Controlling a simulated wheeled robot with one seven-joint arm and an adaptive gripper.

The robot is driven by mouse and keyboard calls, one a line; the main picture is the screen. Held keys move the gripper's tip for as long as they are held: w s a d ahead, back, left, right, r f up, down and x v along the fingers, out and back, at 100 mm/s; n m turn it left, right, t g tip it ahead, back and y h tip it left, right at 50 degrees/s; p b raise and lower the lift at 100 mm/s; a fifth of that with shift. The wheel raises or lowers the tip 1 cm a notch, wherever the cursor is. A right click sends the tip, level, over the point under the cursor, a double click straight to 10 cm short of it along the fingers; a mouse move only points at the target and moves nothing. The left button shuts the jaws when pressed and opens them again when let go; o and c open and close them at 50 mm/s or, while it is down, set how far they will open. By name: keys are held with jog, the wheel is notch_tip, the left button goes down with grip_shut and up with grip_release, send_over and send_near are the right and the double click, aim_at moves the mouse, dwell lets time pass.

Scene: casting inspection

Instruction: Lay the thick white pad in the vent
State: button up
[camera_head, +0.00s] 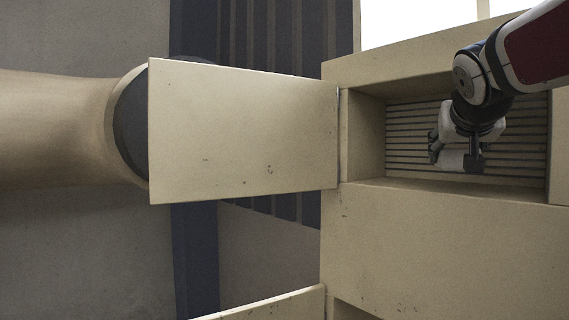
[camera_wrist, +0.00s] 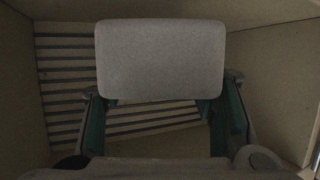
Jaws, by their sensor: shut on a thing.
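The thick white pad (camera_wrist: 160,60) is between the fingers of my gripper (camera_wrist: 160,108) in the wrist view, with its broad face toward the camera. In the head view the pad (camera_head: 451,160) shows small and pale at my gripper (camera_head: 456,158). My gripper is shut on the pad inside a box-like recess. The vent (camera_wrist: 62,95) is a slatted panel at the back of this recess, and it also shows in the head view (camera_head: 515,150). The pad hides part of the slats. I cannot tell whether the pad touches them.
The recess has tan walls close on both sides, such as the left wall (camera_head: 366,135) and the front ledge (camera_head: 450,195). A tan door panel (camera_head: 245,130) stands open to the left of the recess. Dark stripes (camera_head: 275,40) lie behind the door.

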jog(key=w, duration=0.1)
jog(key=w+d, duration=0.1)
jog(key=w, duration=0.3)
jog(key=shift+d+f, duration=0.25)
jog(key=shift+d, duration=0.1)
jog(key=shift+f, duration=1.75)
jog(key=shift+f, duration=0.15)
jog(key=o, duration=1.1)
